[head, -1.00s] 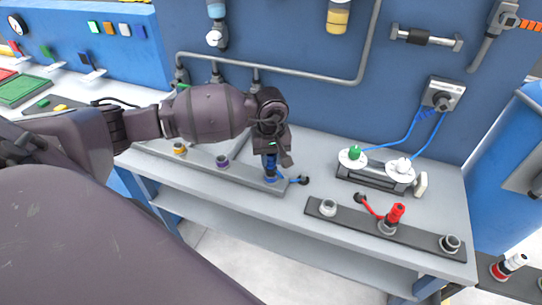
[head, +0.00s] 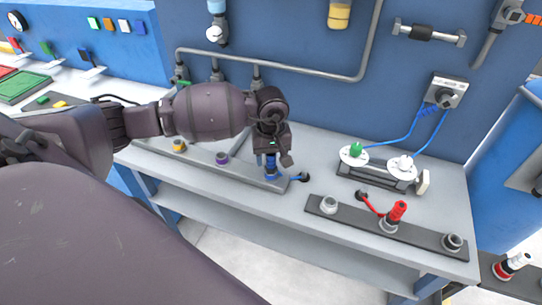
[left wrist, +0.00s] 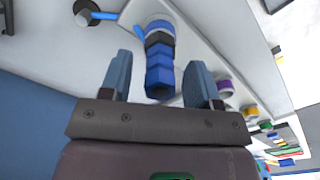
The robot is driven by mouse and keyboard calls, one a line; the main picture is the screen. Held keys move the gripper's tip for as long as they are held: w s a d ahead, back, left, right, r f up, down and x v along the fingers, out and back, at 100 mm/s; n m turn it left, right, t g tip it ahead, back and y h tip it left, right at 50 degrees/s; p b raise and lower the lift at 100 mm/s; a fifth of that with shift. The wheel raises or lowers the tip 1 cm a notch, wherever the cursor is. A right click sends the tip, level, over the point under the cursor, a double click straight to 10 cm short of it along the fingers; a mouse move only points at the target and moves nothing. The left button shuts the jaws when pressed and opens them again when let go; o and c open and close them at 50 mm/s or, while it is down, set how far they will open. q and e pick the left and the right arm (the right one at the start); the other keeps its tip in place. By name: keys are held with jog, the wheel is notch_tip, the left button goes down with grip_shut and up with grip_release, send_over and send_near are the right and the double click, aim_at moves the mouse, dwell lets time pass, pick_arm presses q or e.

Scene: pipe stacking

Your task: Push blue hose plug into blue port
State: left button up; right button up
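The blue hose plug (head: 270,163) stands upright at the right end of the grey rail on the bench. In the left wrist view the plug (left wrist: 159,70) shows as a dark-blue ribbed body. It stands at the blue port (left wrist: 162,24); how deep it sits is unclear. A short blue hose (head: 293,179) runs to a black round fitting (head: 305,177). My left gripper (left wrist: 158,76) is open, with one finger on each side of the plug's free end and gaps visible. In the head view this gripper (head: 272,158) is above the rail. My right gripper is out of view.
Yellow (head: 179,146) and purple (head: 222,158) ports sit farther left on the rail (head: 245,176). A second dark rail (head: 425,239) carries a red plug (head: 397,211). Pipes line the blue back wall.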

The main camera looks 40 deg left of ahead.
pick_arm(q)
notch_tip(320, 180, up, 10)
jog(key=shift+r, duration=0.4)
jog(key=s+d+f+n+t+h, duration=0.2)
jog(key=s+d+n+h, duration=0.2)
jog(key=d+n+h, duration=0.55)
jog(key=s+d+f+n+t+h, duration=0.2)
jog(key=s+d+n+h, duration=0.2)
jog(key=d+n+h, duration=0.5)
jog(key=a+f+n+t+y, duration=0.4)
jog(key=n+t+y, duration=0.25)
jog(key=n, duration=0.75)
jog(key=a+f+n+t+y, duration=0.45)
jog(key=n+t+y, duration=0.2)
jog(key=n, duration=0.85)
jog(key=s+a+f+n+g+y, duration=0.2)
jog(key=s+f+n+g, duration=0.1)
jog(key=s+f+n, duration=0.3)
jog(key=s+a+f+n+g+y, duration=0.2)
jog(key=s+a+f+n+y, duration=0.1)
jog(key=s+f+n, duration=0.3)
jog(key=f+n, duration=0.1)
jog(key=n, duration=0.1)
jog(key=shift+s+a+n+g+y, duration=0.25)
jog(key=shift+s+n+g+y, duration=0.05)
jog(key=shift+n+g+y, duration=0.1)
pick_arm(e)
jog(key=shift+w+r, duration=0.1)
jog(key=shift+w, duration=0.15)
